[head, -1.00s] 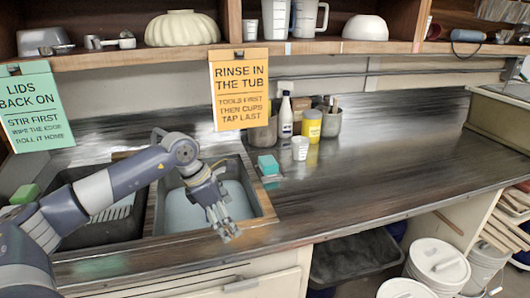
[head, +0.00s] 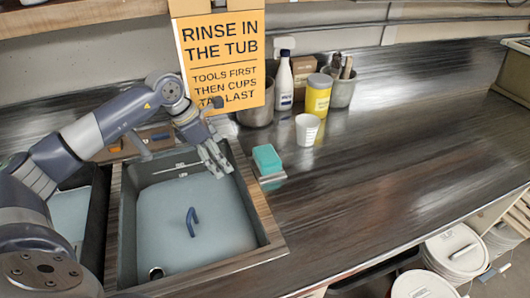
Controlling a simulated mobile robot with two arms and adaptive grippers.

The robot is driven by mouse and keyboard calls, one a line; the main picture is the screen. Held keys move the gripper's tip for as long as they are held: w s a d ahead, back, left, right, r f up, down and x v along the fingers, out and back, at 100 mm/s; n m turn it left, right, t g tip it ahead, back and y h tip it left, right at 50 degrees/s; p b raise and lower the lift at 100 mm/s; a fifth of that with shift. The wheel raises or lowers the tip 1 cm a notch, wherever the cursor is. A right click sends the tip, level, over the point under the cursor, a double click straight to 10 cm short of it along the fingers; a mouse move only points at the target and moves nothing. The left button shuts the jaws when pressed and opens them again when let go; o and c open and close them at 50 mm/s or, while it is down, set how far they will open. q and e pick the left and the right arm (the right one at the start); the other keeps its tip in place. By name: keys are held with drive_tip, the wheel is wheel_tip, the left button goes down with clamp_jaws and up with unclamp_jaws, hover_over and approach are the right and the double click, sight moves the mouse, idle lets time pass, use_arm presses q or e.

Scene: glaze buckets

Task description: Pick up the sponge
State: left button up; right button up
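The sponge (head: 267,158) is a teal block on a small flat holder (head: 272,178), on the counter just right of the sink. My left gripper (head: 223,171) is over the right rear part of the sink basin, to the left of the sponge and apart from it. Its fingers point down toward the front, look spread and hold nothing. My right gripper is not in view.
The sink (head: 265,224) holds pale liquid with a blue handle (head: 191,222) showing. Behind the sponge stand a white cup (head: 307,130), a yellow jar (head: 317,96), a white bottle (head: 284,84) and a metal pot (head: 256,116). The counter to the right is clear.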

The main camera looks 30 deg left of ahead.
sight(262, 155)
use_arm(q)
drive_tip(key=w+d+p, duration=0.1)
drive_tip(key=w+d, duration=0.1)
drive_tip(key=w, duration=0.1)
drive_tip(key=w+d+p, duration=0.1)
drive_tip(key=w+d, duration=0.2)
drive_tip(key=shift+d+r+p, duration=0.15)
drive_tip(key=shift+d+p, duration=0.15)
drive_tip(key=shift+p, duration=0.1)
drive_tip(key=shift+w+d, duration=0.4)
drive_tip(key=shift+w, duration=0.1)
drive_tip(key=shift+w+d+p, duration=0.35)
drive_tip(key=shift+d, duration=0.05)
drive_tip(key=p+x, duration=0.1)
drive_tip(key=x, duration=0.4)
drive_tip(key=shift+w, duration=0.1)
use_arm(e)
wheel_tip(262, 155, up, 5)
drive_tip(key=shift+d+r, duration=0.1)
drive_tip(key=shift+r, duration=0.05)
use_arm(q)
drive_tip(key=shift+c, duration=1.1)
drive_tip(key=c, duration=0.6)
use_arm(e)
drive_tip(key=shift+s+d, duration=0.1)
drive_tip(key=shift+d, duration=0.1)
